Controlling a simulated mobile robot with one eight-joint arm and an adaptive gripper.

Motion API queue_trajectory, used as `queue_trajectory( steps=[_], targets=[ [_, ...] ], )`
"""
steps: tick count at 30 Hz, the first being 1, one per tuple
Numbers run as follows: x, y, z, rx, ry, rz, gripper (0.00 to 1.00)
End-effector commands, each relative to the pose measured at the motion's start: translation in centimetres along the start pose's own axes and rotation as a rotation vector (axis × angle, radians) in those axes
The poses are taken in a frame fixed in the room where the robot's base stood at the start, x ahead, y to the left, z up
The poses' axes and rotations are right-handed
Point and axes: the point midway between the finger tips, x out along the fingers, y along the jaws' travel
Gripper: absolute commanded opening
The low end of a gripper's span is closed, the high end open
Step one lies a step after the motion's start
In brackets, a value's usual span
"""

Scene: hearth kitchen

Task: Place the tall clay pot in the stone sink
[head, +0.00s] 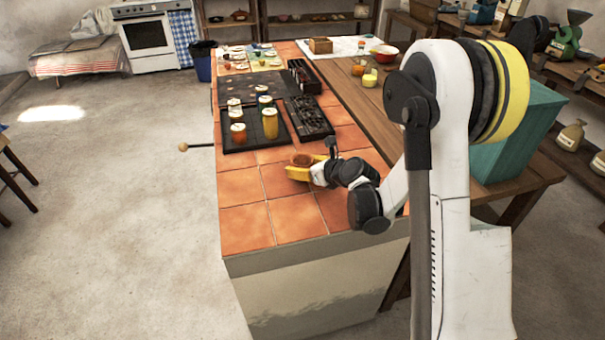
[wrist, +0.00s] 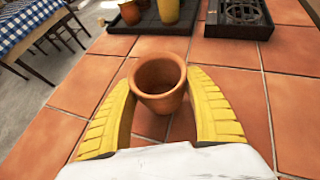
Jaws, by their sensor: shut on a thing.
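A small open-topped terracotta clay pot (wrist: 158,84) stands upright between the two yellow fingers of my gripper (wrist: 160,92) in the wrist view. The fingers are shut on its sides. In the head view the pot (head: 302,159) shows as a brown rim above my yellow gripper (head: 299,170), over the front part of the orange tiled counter. I cannot tell whether its base touches the tiles. I cannot make out a stone sink in either view.
The tiled counter (head: 246,225) is clear at its front. Beyond the gripper, a dark tray (head: 240,143) holds orange and yellow containers, beside a black grate (head: 308,118). A wooden worktop (head: 345,88) with small bowls adjoins on the right. A rod with a knob (head: 184,147) sticks out left.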

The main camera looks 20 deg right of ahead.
Motion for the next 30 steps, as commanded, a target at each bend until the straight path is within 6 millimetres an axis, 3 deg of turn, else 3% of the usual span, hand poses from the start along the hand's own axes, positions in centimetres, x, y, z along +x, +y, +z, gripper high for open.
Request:
queue_trajectory(
  steps=[2,12,13,15,26,30],
  targets=[
    [0.7,0.0,-1.2,0.0,0.0,0.0,0.23],
    [0.7,0.0,-1.2,0.0,0.0,0.0,0.23],
    [0.7,0.0,-1.3,0.0,0.0,0.0,0.62],
    [0.7,0.0,-1.3,0.0,0.0,0.0,0.8],
    [0.5,0.0,-0.9,0.0,0.0,0.0,0.8],
    [-1.7,-0.2,-0.8,0.002,0.0,-0.003,0.8]
  ],
)
